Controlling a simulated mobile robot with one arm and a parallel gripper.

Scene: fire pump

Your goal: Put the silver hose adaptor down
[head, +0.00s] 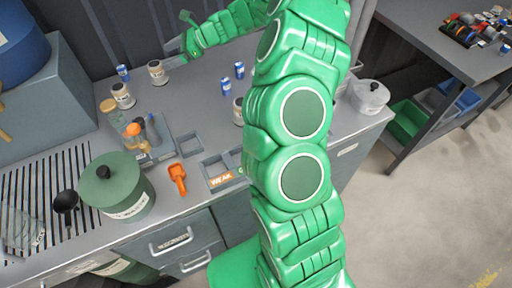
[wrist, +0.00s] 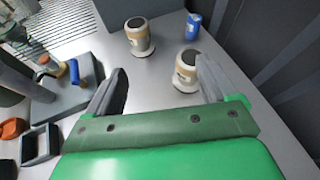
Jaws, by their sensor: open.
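My gripper (wrist: 161,72) is open, its two grey fingers spread apart. In the head view my gripper (head: 185,48) is at the far back of the bench. A pale cylinder with a dark top, tan band and wider foot (wrist: 186,68) stands upright just beyond the fingertips, nearer the right finger; it also shows in the head view (head: 157,73). A similar cylinder (wrist: 138,38) stands farther off to the left, also in the head view (head: 122,96). I cannot tell which of these, if either, is the silver hose adaptor. Nothing is visibly held.
Blue cans (head: 123,73) stand around the back of the bench. A green lidded pot (head: 118,188), an orange scoop (head: 178,178) and square trays (head: 189,145) occupy the front left. A white lidded pot (head: 369,97) is at right.

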